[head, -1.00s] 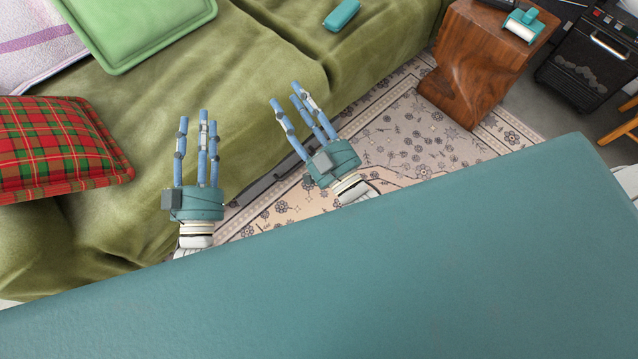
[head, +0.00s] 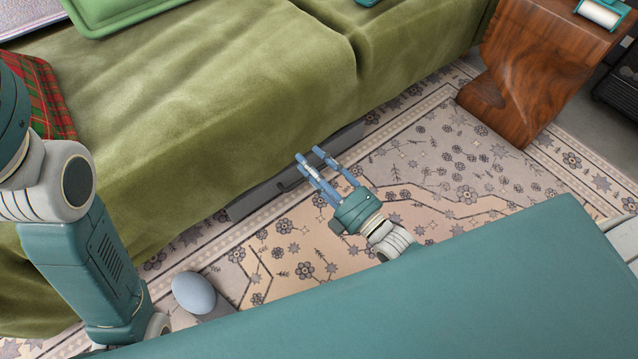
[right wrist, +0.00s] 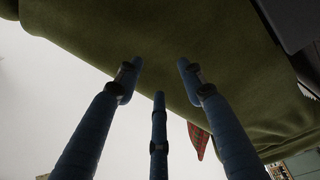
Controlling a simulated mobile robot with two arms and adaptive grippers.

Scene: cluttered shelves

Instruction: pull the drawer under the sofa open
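The green sofa (head: 230,90) fills the upper left of the head view. Under its front edge is the long dark grey drawer (head: 255,196), with a small dark handle near its middle. I cannot tell whether it sits fully closed. My right gripper (head: 309,154) is at the drawer front, its blue fingers pointing at it beside the handle; contact is not clear. In the right wrist view the right gripper's fingers (right wrist: 158,75) are spread with nothing between them, and the sofa's green fabric is ahead. My left gripper is out of view; only my left arm shows.
A wooden side table (head: 530,70) stands at the upper right.

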